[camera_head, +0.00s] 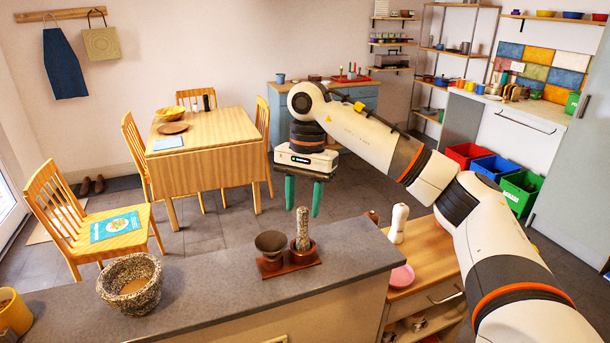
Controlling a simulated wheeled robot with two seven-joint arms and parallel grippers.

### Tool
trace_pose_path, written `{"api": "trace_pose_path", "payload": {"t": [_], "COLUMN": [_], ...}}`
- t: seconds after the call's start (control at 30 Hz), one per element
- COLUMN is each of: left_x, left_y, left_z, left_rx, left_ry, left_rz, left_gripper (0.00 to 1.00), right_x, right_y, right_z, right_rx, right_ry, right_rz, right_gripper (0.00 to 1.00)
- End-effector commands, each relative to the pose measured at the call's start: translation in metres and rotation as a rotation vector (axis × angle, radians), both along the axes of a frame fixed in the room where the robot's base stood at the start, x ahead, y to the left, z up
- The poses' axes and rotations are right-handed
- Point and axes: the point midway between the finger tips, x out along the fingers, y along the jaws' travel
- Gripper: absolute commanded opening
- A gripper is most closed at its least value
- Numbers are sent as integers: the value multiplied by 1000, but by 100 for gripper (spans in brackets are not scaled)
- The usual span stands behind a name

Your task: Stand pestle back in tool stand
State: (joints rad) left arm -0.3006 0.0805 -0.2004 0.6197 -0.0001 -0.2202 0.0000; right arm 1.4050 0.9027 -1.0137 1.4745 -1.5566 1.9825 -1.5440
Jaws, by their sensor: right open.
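The speckled grey-brown pestle (303,237) stands upright in the reddish-brown tool stand (308,260) on the grey counter. My right gripper (303,212) is open, with its green fingers pointing down. Its fingertips show on either side of the pestle's top end; I cannot tell whether they touch it or how far they are from it in depth. The pestle's lower end is hidden in the stand. A speckled stone mortar (130,284) with brown contents sits to the left on the same counter. My left gripper is not in view.
A dark brown cup-shaped tool (271,241) stands at the stand's left side, close to the pestle. A yellow mug (14,311) is at the counter's left end. A white pepper mill (398,223) and pink plate (402,276) are to the right. The counter between mortar and stand is clear.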

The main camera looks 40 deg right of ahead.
Motion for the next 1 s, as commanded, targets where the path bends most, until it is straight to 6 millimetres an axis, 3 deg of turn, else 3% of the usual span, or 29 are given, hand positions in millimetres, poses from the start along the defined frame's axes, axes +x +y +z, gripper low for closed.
{"api": "trace_pose_path", "payload": {"t": [0.1, 0.2, 0.4, 1.0], "left_x": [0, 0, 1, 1], "left_y": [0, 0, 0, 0], "left_z": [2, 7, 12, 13], "left_rx": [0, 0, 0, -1], "left_ry": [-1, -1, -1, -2], "left_rz": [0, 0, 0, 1], "left_gripper": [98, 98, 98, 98], "right_x": [3, 4, 6, 6], "right_y": [-3, -6, -10, -10], "right_z": [31, 50, 74, 79], "right_rx": [-1, -2, -2, -1], "right_ry": [-5, -4, -1, 1], "right_rz": [-1, -1, 0, 0], "right_gripper": [43, 43, 43, 43]}}
